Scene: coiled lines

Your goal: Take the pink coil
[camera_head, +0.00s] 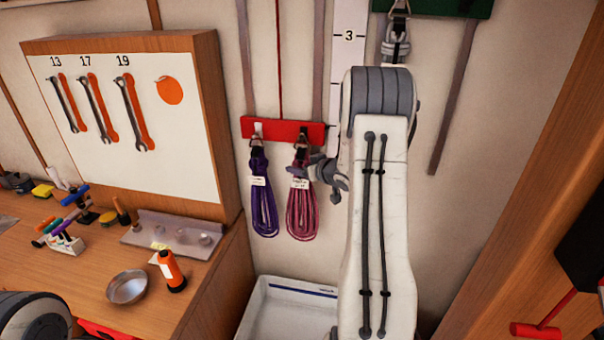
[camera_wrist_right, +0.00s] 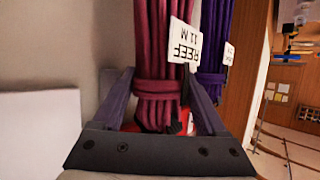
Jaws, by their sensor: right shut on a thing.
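The pink coil (camera_head: 303,208) hangs from the right hook of a red rack (camera_head: 283,131) on the wall, with a white tag near its top. My right gripper (camera_head: 314,170) reaches it from the right, just below the hook. In the right wrist view the fingers stand on both sides of the wrapped neck of the pink coil (camera_wrist_right: 158,50), shut on it; its tag reads "REEF 11 M". My left gripper is not in view; only part of my left arm shows at the lower left.
A purple coil (camera_head: 263,200) hangs close beside it on the left hook. A white tray (camera_head: 287,310) stands below the coils. A workbench (camera_head: 215,290) with a metal bowl (camera_head: 127,287) and an orange bottle (camera_head: 172,271) is at left. A grey coil (camera_head: 396,42) hangs above my right arm.

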